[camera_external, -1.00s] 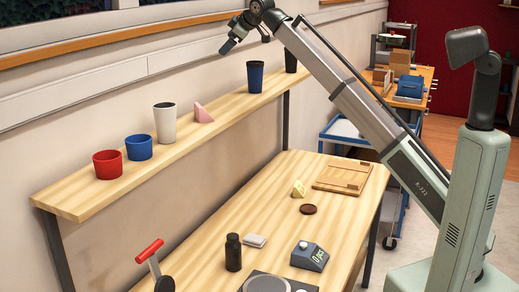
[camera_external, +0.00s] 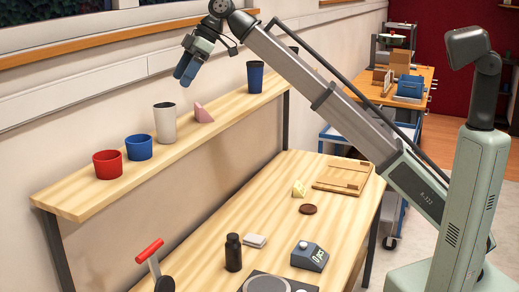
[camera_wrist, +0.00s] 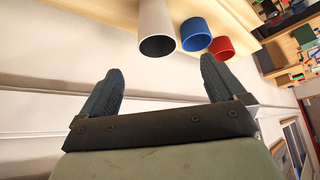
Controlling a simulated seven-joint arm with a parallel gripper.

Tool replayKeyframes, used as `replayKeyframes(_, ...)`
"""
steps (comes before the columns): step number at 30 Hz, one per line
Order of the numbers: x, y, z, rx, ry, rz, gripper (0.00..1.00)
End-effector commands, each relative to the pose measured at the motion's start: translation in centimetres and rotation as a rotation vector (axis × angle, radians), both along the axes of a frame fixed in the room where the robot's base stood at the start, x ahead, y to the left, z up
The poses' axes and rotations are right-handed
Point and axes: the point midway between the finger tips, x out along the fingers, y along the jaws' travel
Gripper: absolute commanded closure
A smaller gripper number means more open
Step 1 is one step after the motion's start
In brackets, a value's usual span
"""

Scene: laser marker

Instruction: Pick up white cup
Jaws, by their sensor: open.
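The white cup (camera_external: 165,126) is tall and stands upright on the wooden shelf, between a blue cup and a pink wedge. In the wrist view the white cup (camera_wrist: 155,22) shows at the top centre, its dark open mouth towards the camera. My gripper (camera_external: 181,80) is above the shelf, up and to the right of the white cup in the external view, apart from it. In the wrist view my gripper (camera_wrist: 160,82) has its two fingers spread wide with nothing between them. The cup lies beyond the fingertips.
The short blue cup (camera_external: 139,148) and red cup (camera_external: 107,165) stand left of the white cup. The pink wedge (camera_external: 203,113) is close on its right. A tall dark blue cup (camera_external: 255,77) stands farther right. The wall runs behind the shelf (camera_external: 72,207).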

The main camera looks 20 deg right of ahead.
Motion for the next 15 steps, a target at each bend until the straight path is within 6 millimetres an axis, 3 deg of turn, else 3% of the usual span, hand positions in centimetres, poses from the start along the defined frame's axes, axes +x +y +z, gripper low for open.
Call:
replayKeyframes(9, 0.0, 2.8, -4.4, -0.001, -0.001, -0.001, 0.03)
replayKeyframes(15, 0.1, 3.9, -6.1, 0.001, -0.002, -0.001, 0.03)
